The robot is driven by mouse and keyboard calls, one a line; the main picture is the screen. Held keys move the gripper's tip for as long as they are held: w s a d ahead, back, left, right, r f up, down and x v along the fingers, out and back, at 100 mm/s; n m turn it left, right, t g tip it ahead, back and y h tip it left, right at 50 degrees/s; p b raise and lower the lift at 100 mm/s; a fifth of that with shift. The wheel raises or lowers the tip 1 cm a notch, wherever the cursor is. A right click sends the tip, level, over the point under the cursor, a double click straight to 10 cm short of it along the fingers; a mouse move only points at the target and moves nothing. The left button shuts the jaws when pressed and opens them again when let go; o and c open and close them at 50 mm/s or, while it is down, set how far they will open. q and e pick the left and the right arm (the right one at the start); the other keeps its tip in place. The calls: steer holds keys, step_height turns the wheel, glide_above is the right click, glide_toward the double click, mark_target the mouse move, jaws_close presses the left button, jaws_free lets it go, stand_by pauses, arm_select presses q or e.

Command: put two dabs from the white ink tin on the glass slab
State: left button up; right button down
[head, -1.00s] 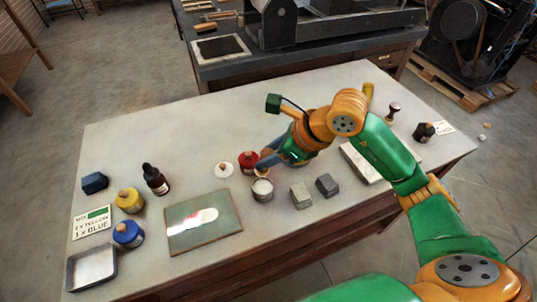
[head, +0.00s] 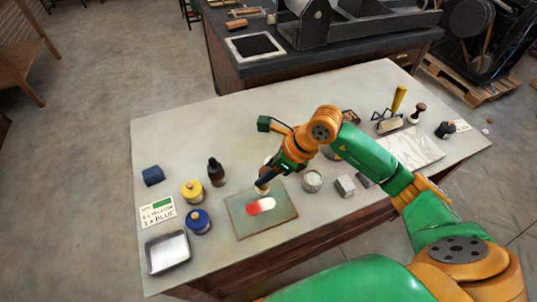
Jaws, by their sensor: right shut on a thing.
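The glass slab (head: 244,225) is a grey-green plate with a brown edge on the near side of the table. A red and white patch (head: 261,206) lies on it; how much is ink and how much is glare I cannot tell. My right gripper (head: 268,181) is above the slab's far edge, shut on a small tool (head: 262,189) pointing down towards the patch. Whether its tip touches the slab is unclear. The white ink tin (head: 312,181) stands open right of the slab. The red tin is hidden behind my right arm. My left gripper is out of view.
Yellow (head: 192,191) and blue (head: 198,221) tins, a dark bottle (head: 216,172), a card (head: 157,214) and a metal tray (head: 168,252) stand left of the slab. A grey block (head: 345,186) is right of the white tin.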

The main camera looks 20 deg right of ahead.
steer(key=shift+a+f, duration=0.15)
steer(key=shift+a, duration=0.2)
steer(key=f+b, duration=0.1)
steer(key=d+f+b, duration=0.1)
steer(key=f+b, duration=0.1)
steer(key=d+f+b, duration=0.1)
steer(key=f, duration=0.1)
steer(key=shift+s+d+f, duration=0.1)
steer(key=shift+s+f, duration=0.05)
steer(key=shift+f, duration=0.05)
steer(key=shift+a+f+b, duration=0.25)
steer(key=shift+f+b, duration=0.05)
steer(key=shift+b, duration=0.05)
steer(key=shift+a+f, duration=0.1)
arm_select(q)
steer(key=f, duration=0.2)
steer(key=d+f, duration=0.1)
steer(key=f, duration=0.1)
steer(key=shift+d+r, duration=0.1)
arm_select(e)
steer(key=shift+d, duration=0.2)
steer(key=shift+a, duration=0.1)
